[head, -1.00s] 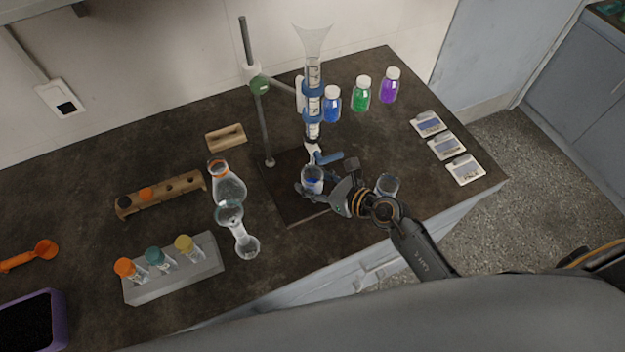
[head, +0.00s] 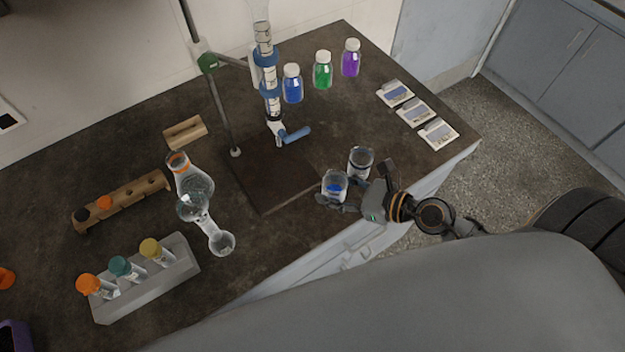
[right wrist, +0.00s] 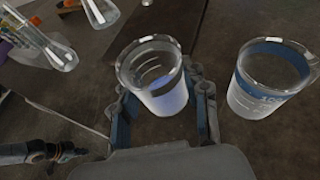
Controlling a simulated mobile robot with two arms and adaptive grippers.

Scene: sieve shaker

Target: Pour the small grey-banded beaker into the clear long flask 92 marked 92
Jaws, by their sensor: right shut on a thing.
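My right gripper (head: 345,202) is shut on a small clear beaker (head: 335,184) with bluish contents, held near the bench's front edge. In the right wrist view the held beaker (right wrist: 156,82) looks upright, with a dark grey band on its wall. A second beaker (head: 360,160) stands just behind it; in the right wrist view it has a blue band (right wrist: 268,78). A clear long-necked flask (head: 221,242) stands left of the gripper, well apart. No number 92 is readable. My left gripper (right wrist: 68,151) seems to show small and dark at the wrist view's lower left; its jaws are unclear.
An orange-ringed conical flask (head: 190,182) stands close behind the long flask. A burette (head: 267,75) with a blue tap hangs on a stand (head: 219,105). A grey tube rack (head: 150,282) is at front left. Bench is clear between flask and beakers.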

